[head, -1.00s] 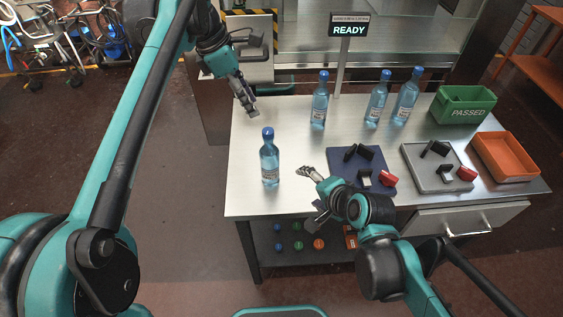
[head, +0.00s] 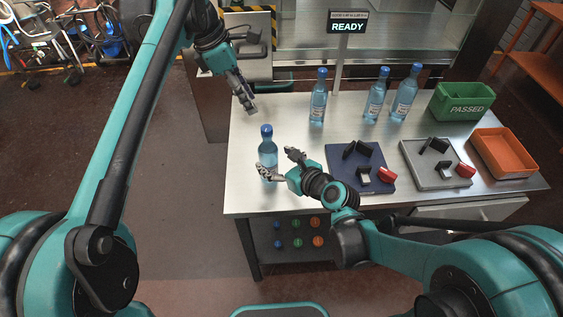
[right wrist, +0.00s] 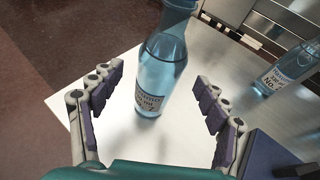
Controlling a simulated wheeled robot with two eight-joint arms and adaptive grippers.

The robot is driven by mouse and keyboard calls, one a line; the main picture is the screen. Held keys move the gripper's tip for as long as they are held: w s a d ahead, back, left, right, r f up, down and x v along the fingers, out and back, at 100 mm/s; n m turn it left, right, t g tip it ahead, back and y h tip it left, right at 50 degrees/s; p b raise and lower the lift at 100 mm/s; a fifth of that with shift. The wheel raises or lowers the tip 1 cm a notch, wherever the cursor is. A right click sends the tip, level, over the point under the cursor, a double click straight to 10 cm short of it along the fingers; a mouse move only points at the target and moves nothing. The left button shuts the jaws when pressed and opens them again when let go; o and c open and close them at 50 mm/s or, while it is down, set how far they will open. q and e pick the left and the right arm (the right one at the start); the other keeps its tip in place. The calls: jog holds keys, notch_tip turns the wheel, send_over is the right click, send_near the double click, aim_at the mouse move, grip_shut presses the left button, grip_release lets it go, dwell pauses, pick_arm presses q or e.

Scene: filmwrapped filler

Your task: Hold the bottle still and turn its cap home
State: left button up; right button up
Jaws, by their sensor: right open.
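A clear blue bottle with a blue cap (head: 266,131) stands upright near the table's left edge; its body (head: 268,152) is partly covered low down by my right gripper. My right gripper (head: 278,163) is open, low beside the bottle on its right. In the right wrist view the bottle (right wrist: 162,72) stands between the spread fingers, a little beyond their tips, and no contact shows; its cap is out of that frame. My left gripper (head: 250,104) is above the table's back left corner, apart from the bottle; whether its fingers are open is too small to tell.
Several more capped bottles (head: 318,98) stand at the back. A blue mat (head: 340,178) and a grey tray (head: 418,172) hold small black and red parts. A green PASSED bin (head: 461,105) and an orange tray (head: 500,158) are at the right. A READY sign (head: 347,27) stands behind.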

aim_at(267, 154)
jog(key=x, duration=0.4)
jog(key=shift+w+a+f, duration=0.15)
jog(key=shift+w+a, duration=0.05)
jog(key=shift+w, duration=0.1)
jog(key=c, duration=1.4)
